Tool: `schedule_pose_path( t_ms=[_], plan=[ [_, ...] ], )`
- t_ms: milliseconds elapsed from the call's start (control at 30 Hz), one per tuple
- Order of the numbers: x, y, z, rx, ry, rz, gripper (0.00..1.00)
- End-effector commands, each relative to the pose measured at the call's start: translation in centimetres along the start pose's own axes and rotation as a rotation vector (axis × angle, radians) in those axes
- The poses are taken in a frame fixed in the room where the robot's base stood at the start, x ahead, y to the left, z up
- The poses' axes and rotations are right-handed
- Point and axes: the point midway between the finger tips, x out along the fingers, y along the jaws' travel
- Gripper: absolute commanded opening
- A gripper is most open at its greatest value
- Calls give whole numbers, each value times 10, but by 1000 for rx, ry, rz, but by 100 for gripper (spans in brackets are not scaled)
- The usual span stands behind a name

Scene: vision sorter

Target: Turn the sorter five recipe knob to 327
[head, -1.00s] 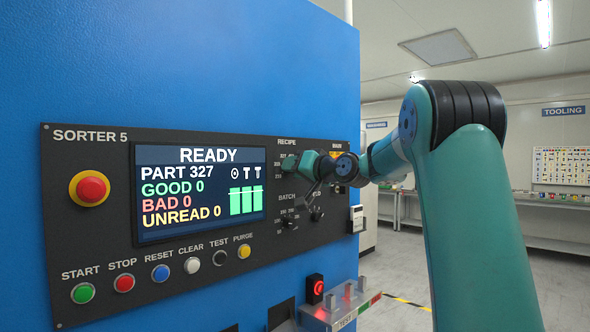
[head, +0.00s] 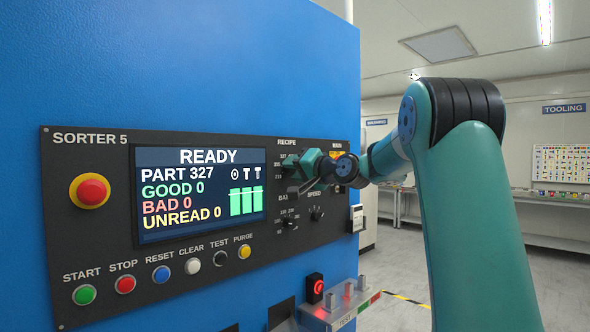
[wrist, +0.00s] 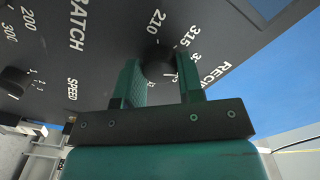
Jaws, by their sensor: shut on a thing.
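The dark recipe knob (wrist: 157,60) sits between my two green fingers in the wrist view, on the black panel (head: 60,210) of sorter 5. My gripper (wrist: 158,78) is shut on it. In the head view my gripper (head: 298,174) is at the panel just below the RECIPE label and hides most of the knob. The numbers 210 and 315 show around the knob in the wrist view; other marks are partly covered and the pointer's place is not clear. The display (head: 200,193) reads READY, PART 327, with good, bad and unread at 0.
The batch knob (head: 289,222) and speed knob (head: 317,213) are close below my gripper. A red stop button (head: 91,189) and a row of coloured buttons are farther left. A ledge with a red-lit box (head: 315,288) juts out below.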

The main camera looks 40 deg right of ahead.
Motion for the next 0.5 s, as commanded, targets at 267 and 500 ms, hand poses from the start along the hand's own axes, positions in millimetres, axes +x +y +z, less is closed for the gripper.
schedule_pose_path(
  t_ms=[267,500],
  plan=[
    [0,1,0,0,0,2,58],
    [0,0,0,-1,0,1,60]
  ],
)
